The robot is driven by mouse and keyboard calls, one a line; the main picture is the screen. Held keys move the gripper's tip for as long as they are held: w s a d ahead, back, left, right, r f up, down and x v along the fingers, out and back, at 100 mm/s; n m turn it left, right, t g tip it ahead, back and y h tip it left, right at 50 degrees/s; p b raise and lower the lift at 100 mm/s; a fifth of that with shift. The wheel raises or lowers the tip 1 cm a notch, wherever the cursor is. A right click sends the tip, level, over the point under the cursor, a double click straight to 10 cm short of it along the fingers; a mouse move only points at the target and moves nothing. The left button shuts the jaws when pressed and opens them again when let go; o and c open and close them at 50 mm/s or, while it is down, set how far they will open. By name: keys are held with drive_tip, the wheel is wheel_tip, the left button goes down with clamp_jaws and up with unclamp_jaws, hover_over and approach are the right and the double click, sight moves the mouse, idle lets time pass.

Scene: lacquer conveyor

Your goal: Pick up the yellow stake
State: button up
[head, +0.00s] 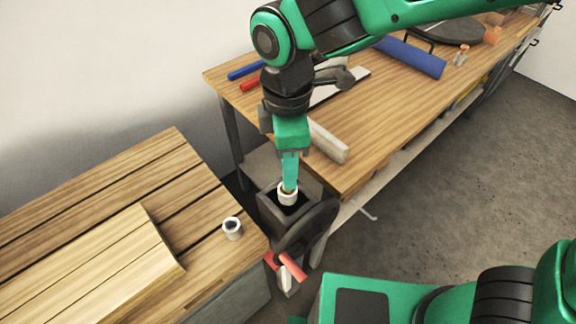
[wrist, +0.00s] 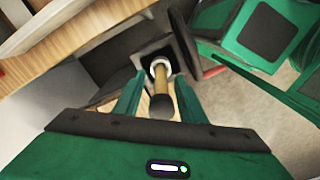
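The yellow stake (wrist: 163,86) is a tan-yellow rod with a dark round end facing the camera in the wrist view. It stands in a white ring (wrist: 158,66) in the dark opening of a grey box-like stand. In the head view the white ring (head: 288,197) shows, and the stake is mostly hidden by my fingers. My gripper (head: 290,182) points down just above the ring. In the wrist view its green fingers (wrist: 160,88) are spread on either side of the stake, with gaps visible between them and it.
The stand (head: 272,208) has a dark wheel (head: 307,228) and red-handled parts (head: 292,266) close by. A slatted wooden table (head: 190,200) with another white ring (head: 232,228) is at left. A workbench (head: 390,110) with a pale block (head: 328,142) and tools lies behind.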

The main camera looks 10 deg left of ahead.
clamp_jaws()
drive_tip(key=shift+r, duration=0.2)
